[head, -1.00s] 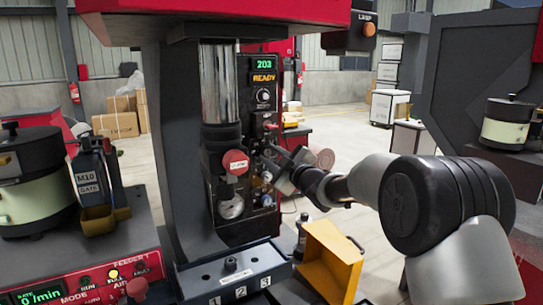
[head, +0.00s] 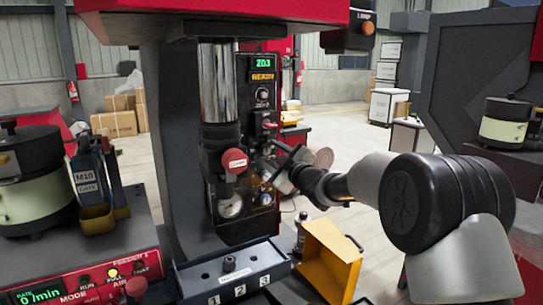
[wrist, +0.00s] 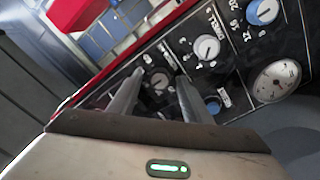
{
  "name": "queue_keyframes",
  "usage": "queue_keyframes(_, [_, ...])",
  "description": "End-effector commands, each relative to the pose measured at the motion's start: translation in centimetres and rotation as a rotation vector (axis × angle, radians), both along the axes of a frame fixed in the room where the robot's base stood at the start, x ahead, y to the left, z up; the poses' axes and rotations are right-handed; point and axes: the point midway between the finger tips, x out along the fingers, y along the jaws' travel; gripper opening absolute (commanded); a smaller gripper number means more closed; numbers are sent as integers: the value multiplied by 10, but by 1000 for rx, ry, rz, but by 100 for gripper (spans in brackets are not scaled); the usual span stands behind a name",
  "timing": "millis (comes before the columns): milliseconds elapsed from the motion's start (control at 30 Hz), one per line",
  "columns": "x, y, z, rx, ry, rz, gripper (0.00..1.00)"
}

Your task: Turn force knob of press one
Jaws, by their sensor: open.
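The press control panel (head: 258,120) stands behind the press column, with a green 203 display and an amber READY line. In the wrist view it carries a dark round knob (wrist: 158,80), a grey-white dial knob (wrist: 207,47), a large blue knob (wrist: 263,12) with a numbered scale, and a smaller blue knob (wrist: 213,105). I cannot read which one is marked force. My gripper (wrist: 160,76) is open, its fingers on either side of the dark knob in view; contact is not clear. In the head view, my gripper (head: 270,160) is at the panel's lower right side.
A round gauge (wrist: 276,82) sits on the panel. A red button (head: 234,161) is close left of my gripper. The chrome ram (head: 215,80) stands left of the panel.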

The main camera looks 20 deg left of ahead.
Motion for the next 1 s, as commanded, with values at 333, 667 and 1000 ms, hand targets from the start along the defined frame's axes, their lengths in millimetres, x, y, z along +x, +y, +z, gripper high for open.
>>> queue_keyframes(333, [-28, -34, -2, -1, 0, -2, 45])
queue_keyframes(667, [-81, -96, -5, -1, -1, -3, 45])
queue_keyframes(1000, [-111, -130, -7, 0, -1, -1, 45])
